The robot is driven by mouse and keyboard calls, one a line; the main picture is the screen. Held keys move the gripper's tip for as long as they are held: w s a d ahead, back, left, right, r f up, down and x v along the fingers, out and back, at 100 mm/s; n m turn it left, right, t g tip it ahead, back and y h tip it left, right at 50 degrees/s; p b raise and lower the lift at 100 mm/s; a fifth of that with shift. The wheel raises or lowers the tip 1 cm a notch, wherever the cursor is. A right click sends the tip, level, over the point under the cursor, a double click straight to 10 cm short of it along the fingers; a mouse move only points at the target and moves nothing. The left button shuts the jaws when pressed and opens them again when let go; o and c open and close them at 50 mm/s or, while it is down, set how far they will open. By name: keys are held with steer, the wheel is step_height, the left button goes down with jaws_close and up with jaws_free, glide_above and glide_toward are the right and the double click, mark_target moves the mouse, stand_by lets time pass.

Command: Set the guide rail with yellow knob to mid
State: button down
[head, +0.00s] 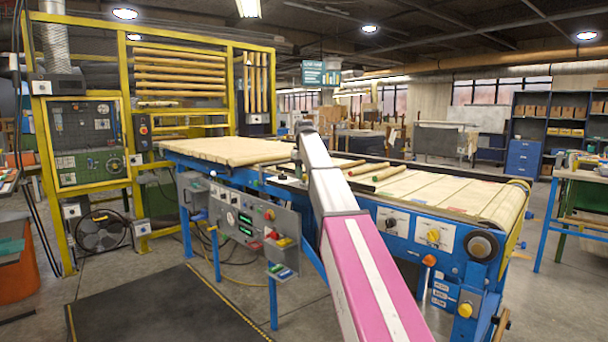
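A yellow knob (433,236) sits on a white plate on the blue side of the conveyor, right of my arm. Another yellow knob (465,310) is lower, on a small box near the right end. I cannot tell from this view which knob belongs to the guide rail. My pink, white and grey arm reaches up across the middle and covers part of the conveyor. My gripper is hidden behind it.
The conveyor (490,208) carries several wooden rods, some with coloured ends. A grey control panel (245,221) with buttons juts from its front. A dark floor mat (165,308) lies at the lower left. A yellow-framed machine (127,110) stands at the left; a workbench (580,176) is far right.

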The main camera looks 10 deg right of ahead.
steer(key=w+d, duration=0.2)
steer(key=d, duration=0.1)
steer(key=w+d, duration=0.1)
steer(key=d, duration=0.1)
steer(key=shift+w, duration=0.35)
steer(key=c, duration=0.8)
jaws_free()
steer(key=shift+o, duration=0.2)
steer(key=shift+r, duration=0.1)
step_height(320, 180, up, 11)
steer(key=shift+s+f, duration=0.1)
steer(key=shift+f, duration=0.1)
